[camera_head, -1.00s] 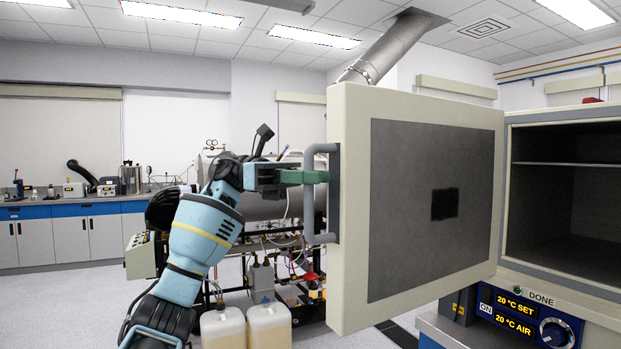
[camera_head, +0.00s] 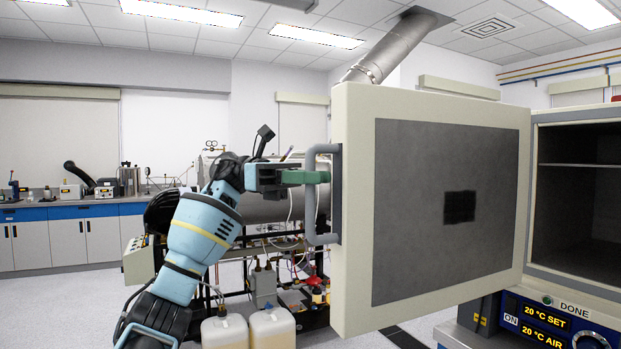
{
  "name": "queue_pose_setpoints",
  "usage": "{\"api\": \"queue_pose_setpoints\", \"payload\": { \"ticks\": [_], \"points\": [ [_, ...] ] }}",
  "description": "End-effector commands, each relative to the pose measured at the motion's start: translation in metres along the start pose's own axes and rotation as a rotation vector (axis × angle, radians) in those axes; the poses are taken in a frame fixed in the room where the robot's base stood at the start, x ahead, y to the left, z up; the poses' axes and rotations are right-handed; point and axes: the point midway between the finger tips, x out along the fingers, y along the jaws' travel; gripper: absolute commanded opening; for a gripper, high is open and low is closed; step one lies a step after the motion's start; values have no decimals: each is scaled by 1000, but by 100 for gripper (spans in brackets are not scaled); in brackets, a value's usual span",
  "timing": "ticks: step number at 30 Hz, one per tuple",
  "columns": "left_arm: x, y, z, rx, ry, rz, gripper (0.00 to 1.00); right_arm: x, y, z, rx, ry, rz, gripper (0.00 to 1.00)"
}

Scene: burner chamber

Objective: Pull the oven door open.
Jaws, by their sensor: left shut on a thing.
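The oven door (camera_head: 345,290) stands wide open, swung out to the left of the oven, with its grey inner panel facing me. A grey bar handle (camera_head: 312,205) sits on the door's left edge. My left gripper (camera_head: 318,177) is shut on the upper part of this handle, with its green fingers at the bar. The oven (camera_head: 532,190) is at the right, and its dark inside with a shelf (camera_head: 580,165) shows. My right gripper is not in view.
The oven's control panel (camera_head: 545,322) shows lit displays below the opening. Pale jugs (camera_head: 272,328) and a burner rig with pipes (camera_head: 265,210) stand behind my left arm. A counter (camera_head: 90,240) runs along the left wall. Floor at the left is clear.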

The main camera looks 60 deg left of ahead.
Motion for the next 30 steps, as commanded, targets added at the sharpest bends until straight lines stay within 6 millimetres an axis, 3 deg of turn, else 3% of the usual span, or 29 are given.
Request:
{"api": "queue_pose_setpoints", "payload": {
  "ticks": [11, 12, 15, 25, 30],
  "points": [
    [0, 0, 1, 1, 0, 1, 0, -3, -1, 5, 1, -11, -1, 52],
    [0, 0, 1, 1, 0, 1, 21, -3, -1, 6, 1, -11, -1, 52],
    [0, 0, 1, 1, 0, 1, 34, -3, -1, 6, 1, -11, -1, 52],
    [-3, 0, 0, 0, 0, 2, 35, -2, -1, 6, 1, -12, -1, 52],
    [-22, 1, 0, -1, 0, 5, 35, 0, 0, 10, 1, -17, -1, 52]
  ]
}}
